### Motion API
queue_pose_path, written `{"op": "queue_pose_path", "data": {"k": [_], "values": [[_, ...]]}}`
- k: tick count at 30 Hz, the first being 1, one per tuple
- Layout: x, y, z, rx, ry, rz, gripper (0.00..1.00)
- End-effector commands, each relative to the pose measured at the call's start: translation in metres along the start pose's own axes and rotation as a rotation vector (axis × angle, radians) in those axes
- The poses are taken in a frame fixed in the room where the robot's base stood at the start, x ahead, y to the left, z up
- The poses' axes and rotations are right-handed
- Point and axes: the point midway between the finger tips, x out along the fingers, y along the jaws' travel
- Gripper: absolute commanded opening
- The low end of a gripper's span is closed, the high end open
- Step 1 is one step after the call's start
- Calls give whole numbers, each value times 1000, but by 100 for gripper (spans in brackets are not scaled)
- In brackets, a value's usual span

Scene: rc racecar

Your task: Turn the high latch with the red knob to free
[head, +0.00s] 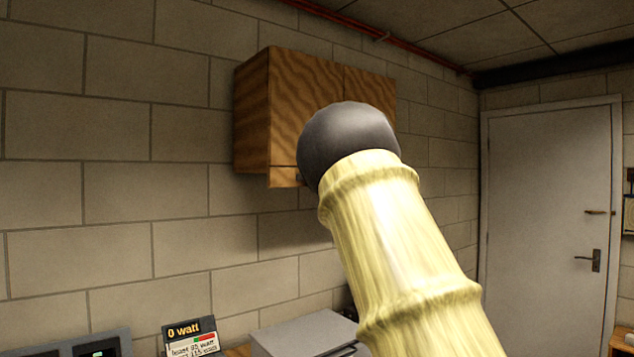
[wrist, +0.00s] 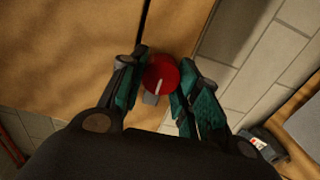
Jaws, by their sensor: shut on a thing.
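The red knob (wrist: 161,72) shows in the wrist view against a wooden door front, beside a dark gap between two panels. A pale line runs on its face, and a small grey piece (wrist: 151,99) shows just below it. My gripper (wrist: 159,76) is shut on the knob, with a green-padded finger on each side. In the head view, the wooden cabinet (head: 252,120) hangs high on the wall. My arm covers part of its front, and the knob and gripper are hidden there.
Below the cabinet are a display reading "0 watt" (head: 190,338) and a grey box (head: 305,330). A white door (head: 545,200) stands at the right. A red pipe (head: 375,33) runs along the ceiling edge. The block wall left of the cabinet is bare.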

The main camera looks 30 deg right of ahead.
Motion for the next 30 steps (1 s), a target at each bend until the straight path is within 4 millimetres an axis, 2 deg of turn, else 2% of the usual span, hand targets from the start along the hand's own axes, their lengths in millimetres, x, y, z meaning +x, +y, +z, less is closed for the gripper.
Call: {"op": "queue_pose_path", "data": {"k": [12, 13, 16, 26, 30], "values": [[0, -3, 0, -6, 0, -4, 8], [0, -3, 0, -6, 0, -4, 36], [0, -3, 0, -6, 0, -3, 54], [-1, -1, 0, -6, 0, -2, 54], [-9, -1, 1, -5, -1, -2, 54]]}}
